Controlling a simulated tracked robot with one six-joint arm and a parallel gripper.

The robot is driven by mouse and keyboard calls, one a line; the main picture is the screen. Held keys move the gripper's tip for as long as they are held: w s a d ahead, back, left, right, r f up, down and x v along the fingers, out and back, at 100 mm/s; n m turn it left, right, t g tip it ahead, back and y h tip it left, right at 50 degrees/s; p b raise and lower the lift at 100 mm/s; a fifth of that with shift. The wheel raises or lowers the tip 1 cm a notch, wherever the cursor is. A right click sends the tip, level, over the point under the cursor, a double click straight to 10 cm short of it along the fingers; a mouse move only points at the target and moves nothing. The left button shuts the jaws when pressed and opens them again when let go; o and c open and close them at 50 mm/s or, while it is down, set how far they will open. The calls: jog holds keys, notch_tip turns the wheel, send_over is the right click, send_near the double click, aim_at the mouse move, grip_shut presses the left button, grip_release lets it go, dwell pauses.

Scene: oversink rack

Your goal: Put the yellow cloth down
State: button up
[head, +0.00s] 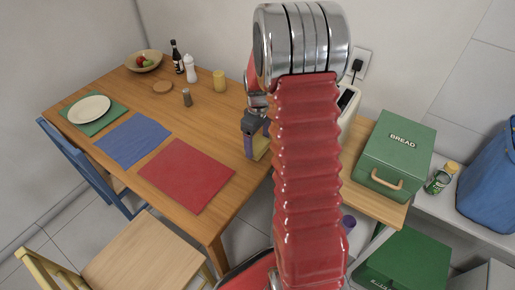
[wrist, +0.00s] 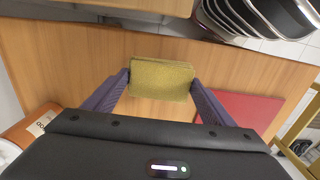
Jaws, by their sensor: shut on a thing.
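The yellow cloth (wrist: 161,79) is a folded, mustard-coloured pad between the two purple fingers of my gripper (wrist: 158,88) in the wrist view. My gripper is shut on it, with a finger at each side edge. In the head view the yellow cloth (head: 260,146) shows as a small patch beside my gripper (head: 255,142), by the right part of the wooden table (head: 205,125). My arm hides much of this area there. I cannot tell whether the cloth touches the tabletop.
A red placemat (head: 186,175), a blue placemat (head: 133,139) and a green placemat with a plate (head: 89,109) lie on the table. A green bread box (head: 397,153) is at right. Bare wood surrounds the cloth.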

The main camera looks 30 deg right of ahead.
aim_at(258, 144)
jog(key=shift+f, duration=1.85)
jog(key=o, duration=1)
notch_tip(258, 144, up, 11)
jog(key=shift+r, duration=0.55)
